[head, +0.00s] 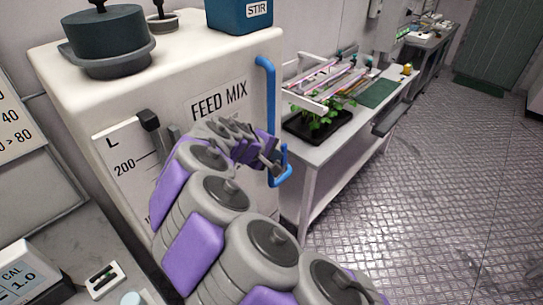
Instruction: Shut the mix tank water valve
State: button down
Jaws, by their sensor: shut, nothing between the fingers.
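The mix tank (200,70) is a large cream box with a "FEED MIX" label (218,98) on its front. A blue pipe (271,95) runs down its right front corner. A hooked blue piece (283,178) shows at the pipe's lower end. I cannot tell whether this is the water valve's handle or the pipe's outlet. My gripper (275,166) is shut and empty, right beside this blue piece. I cannot tell whether they touch.
A level scale (121,150) marked L and 200 is on the tank's front. A dark lidded pot (108,40) and a blue STIR box (240,15) stand on top. A white bench (325,165) with a plant tray (318,128) stands right. The metal floor (430,200) is clear.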

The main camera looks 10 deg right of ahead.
aim_at(284, 144)
jog(key=shift+w+d+r+g+y+p, duration=0.25)
jog(key=shift+y+p, duration=0.25)
jog(key=shift+p, duration=0.85)
jog(key=p, duration=0.2)
jog(key=d+g+y+p, duration=0.1)
jog(key=p, duration=0.1)
jog(key=shift+w+d+r+y, duration=0.1)
jog(key=shift+w+r+y, duration=0.2)
jog(key=shift+w, duration=0.1)
jog(key=shift+w+d+p, duration=0.3)
jog(key=shift+d+p, duration=0.25)
jog(key=shift+p, duration=0.1)
jog(key=shift+w+d+p, duration=0.25)
jog(key=shift+p, duration=0.05)
jog(key=shift+w+d, duration=0.1)
jog(key=shift+f, duration=0.1)
jog(key=shift+s+a+f, duration=0.35)
jog(key=shift+s+a, duration=0.1)
jog(key=shift+a, duration=0.15)
